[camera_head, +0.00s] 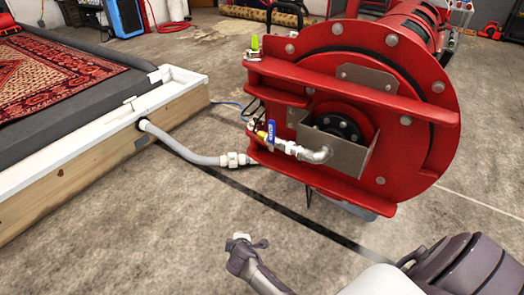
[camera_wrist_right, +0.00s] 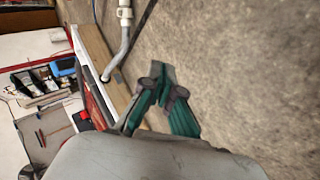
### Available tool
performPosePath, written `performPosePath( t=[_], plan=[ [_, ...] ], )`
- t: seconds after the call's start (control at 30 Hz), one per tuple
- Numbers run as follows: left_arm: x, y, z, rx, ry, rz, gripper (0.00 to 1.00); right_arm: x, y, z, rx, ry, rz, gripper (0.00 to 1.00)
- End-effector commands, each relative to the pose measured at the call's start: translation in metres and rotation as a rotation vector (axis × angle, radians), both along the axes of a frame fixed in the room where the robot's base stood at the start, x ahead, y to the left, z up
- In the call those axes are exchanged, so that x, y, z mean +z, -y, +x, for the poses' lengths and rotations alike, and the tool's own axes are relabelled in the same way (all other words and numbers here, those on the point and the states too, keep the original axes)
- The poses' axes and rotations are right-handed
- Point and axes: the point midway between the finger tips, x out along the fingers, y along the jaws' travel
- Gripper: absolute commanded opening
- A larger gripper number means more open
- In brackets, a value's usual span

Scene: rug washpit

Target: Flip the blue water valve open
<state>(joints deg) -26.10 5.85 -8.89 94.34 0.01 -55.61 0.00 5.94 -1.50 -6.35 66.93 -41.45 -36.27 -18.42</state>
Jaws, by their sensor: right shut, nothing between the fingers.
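The blue water valve handle (camera_head: 271,133) is small and stands roughly upright on the pipe fittings at the front left of the red drum machine (camera_head: 420,120). A white pipe (camera_head: 300,151) leads right from it to a grey elbow. My right gripper (camera_head: 239,240) is low in front of the machine, well below the valve and apart from it. In the right wrist view its teal fingers (camera_wrist_right: 161,75) are together with nothing between them. The valve is not clearly visible in that view. My left gripper is not in view.
A grey hose (camera_head: 185,152) runs from the wooden-sided washpit (camera_head: 110,165) toward the machine; it also shows in the wrist view (camera_wrist_right: 122,50). A patterned red rug (camera_head: 50,75) lies in the pit. Bare concrete floor (camera_head: 130,245) is open in front.

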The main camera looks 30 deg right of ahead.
Motion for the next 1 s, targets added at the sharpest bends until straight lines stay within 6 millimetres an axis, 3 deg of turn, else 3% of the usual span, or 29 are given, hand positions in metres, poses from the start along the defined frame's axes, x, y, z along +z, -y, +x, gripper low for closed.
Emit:
performPosePath(
  t=[0.03,0.13,0.2,0.3,0.4,0.5,0.6,1.0],
  plan=[
    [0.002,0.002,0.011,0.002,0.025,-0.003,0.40,0.026,0.008,0.040,-0.002,0.086,-0.089,0.00],
    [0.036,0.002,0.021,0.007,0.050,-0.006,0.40,0.103,0.029,0.086,-0.038,0.211,-0.271,0.00],
    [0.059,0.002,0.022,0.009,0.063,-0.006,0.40,0.156,0.044,0.101,-0.087,0.284,-0.380,0.00],
    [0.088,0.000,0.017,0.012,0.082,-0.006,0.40,0.218,0.063,0.107,-0.169,0.360,-0.501,0.00],
    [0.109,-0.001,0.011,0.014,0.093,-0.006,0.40,0.261,0.076,0.102,-0.240,0.407,-0.578,0.00],
    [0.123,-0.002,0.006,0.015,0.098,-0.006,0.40,0.286,0.083,0.096,-0.285,0.430,-0.620,0.00],
    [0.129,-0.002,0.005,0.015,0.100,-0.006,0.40,0.295,0.086,0.094,-0.302,0.436,-0.635,0.00],
    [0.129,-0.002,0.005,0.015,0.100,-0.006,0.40,0.296,0.090,0.098,-0.301,0.436,-0.635,0.00]
  ],
)
